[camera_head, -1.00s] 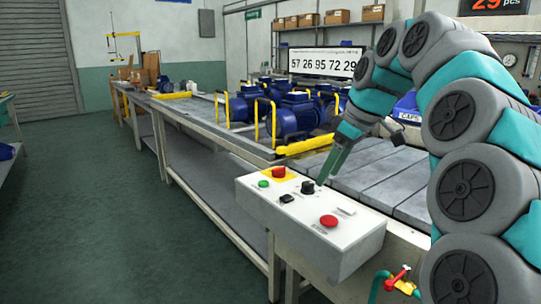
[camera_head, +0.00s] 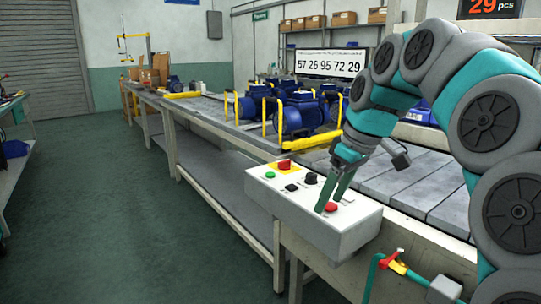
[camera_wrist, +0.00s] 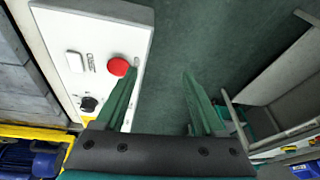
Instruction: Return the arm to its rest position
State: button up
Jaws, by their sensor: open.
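My gripper (camera_head: 332,198) is at the end of my teal and grey arm, over the right part of a white control box. In the wrist view, my gripper (camera_wrist: 160,95) shows two green fingers spread wide apart with nothing between them. The control box (camera_head: 345,232) carries a red button (camera_head: 331,207), a black knob (camera_head: 311,178), a red button on a yellow plate (camera_head: 284,165) and a green button (camera_head: 270,175). In the wrist view the red button (camera_wrist: 118,66) is beside the left finger. I cannot tell whether they touch.
Blue pumps (camera_head: 302,117) with yellow rails stand on the conveyor line (camera_head: 410,175) behind the box. A red-handled valve (camera_head: 395,262) is at the lower right. The green floor (camera_head: 130,220) at left is clear.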

jog(key=s+d+f+m+g+h, duration=0.1)
jog(key=s+f+m, duration=0.3)
jog(key=s+f, duration=0.7)
jog(key=s+d+f+m+g+h, duration=0.1)
jog(key=s+f+m, duration=0.4)
jog(key=s+f, duration=0.7)
jog(key=s+g+h, duration=0.1)
jog(key=s, duration=0.7)
jog(key=shift+s+d+f+g, duration=0.2)
jog(key=shift+s+d+g, duration=0.1)
jog(key=shift+s+g, duration=0.1)
